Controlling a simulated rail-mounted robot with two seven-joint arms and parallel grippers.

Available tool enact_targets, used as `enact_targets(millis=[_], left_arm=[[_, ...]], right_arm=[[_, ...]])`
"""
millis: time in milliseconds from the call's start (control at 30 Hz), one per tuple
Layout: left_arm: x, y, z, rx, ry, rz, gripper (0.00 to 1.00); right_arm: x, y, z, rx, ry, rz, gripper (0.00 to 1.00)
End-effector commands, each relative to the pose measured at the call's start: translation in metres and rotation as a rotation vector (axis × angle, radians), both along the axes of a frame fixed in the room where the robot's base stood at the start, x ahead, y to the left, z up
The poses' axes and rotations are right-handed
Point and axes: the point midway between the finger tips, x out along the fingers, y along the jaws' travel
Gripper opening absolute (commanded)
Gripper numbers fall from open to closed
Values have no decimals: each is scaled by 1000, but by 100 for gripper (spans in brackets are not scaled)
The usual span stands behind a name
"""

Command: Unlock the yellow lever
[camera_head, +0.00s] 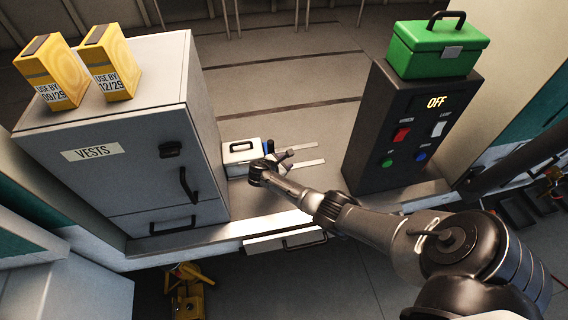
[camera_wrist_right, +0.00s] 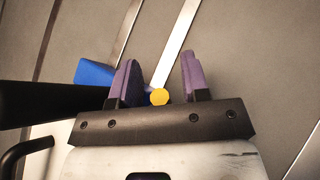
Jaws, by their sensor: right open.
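My right gripper (camera_head: 291,160) reaches in from the right, at the far side of a small white box (camera_head: 238,168) with a black handle. In the right wrist view my two purple-padded fingers (camera_wrist_right: 158,82) are apart. A round yellow end (camera_wrist_right: 159,97) shows in the gap between them, nearer the left finger; I cannot tell if they touch. It looks like the tip of the yellow lever, and its shaft is hidden. A blue piece (camera_wrist_right: 93,72) lies left of the fingers. My left gripper is not in view.
A grey vests cabinet (camera_head: 150,120) with two yellow cartons (camera_head: 112,63) on top stands left. A dark control box (camera_head: 385,150) reading OFF, topped by a green toolbox (camera_head: 435,55), stands right. Two pale metal strips (camera_head: 300,163) lie beyond the gripper.

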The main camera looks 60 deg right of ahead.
Motion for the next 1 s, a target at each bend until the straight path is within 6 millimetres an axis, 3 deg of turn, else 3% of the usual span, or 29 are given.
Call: enact_targets(millis=[333, 800, 1000], left_arm=[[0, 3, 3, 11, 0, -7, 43], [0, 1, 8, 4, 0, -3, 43], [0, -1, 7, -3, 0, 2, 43]], right_arm=[[2, 12, 8, 0, -1, 2, 42], [11, 86, 54, 1, -3, 2, 42], [13, 106, 66, 0, -1, 2, 42]])
